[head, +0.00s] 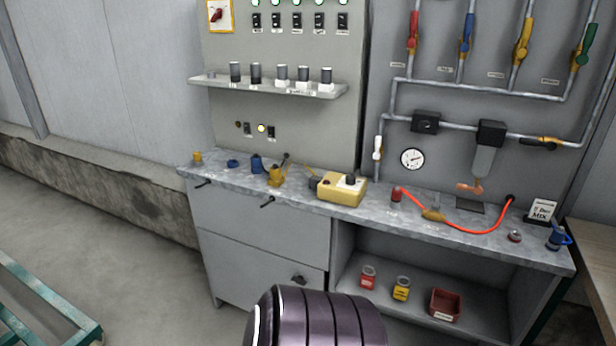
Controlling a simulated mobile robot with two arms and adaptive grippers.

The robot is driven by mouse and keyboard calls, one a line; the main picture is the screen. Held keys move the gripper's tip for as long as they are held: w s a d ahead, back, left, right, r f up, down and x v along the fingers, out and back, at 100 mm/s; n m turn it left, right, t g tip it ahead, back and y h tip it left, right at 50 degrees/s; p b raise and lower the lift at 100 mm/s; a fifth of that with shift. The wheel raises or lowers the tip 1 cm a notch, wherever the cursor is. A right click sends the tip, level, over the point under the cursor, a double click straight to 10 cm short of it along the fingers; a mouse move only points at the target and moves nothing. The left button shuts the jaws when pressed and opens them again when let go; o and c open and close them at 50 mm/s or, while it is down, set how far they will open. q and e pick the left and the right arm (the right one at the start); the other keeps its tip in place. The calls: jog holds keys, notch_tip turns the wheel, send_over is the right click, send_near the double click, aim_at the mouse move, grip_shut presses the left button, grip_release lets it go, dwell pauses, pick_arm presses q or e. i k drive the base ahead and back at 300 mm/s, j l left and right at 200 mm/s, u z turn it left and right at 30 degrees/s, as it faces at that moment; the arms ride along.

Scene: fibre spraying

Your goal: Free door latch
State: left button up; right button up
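A grey cabinet stands under the left half of the workbench. Its lower front panel (245,255) looks closed, and a small dark latch or knob (299,280) sits near that panel's right edge. I cannot tell the latch's exact position. A dark ribbed cylinder, seemingly part of my own arm, rises at the bottom centre below the latch. Neither gripper's fingers are in view.
The worktop (222,176) carries a yellow device (342,190), small bottles and a red hose (470,231). The open shelf right of the cabinet holds a red jar (368,277), a yellow jar (401,288) and a red bin (445,304). Floor is clear at left, beside a green frame (50,310).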

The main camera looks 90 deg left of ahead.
aim_at(299, 280)
jog(key=u, duration=2.85)
jog(key=j, duration=0.65)
jog(key=i+j+u, duration=0.15)
jog(key=j, duration=0.55)
jog(key=i+j, duration=0.1)
jog(key=j, duration=0.55)
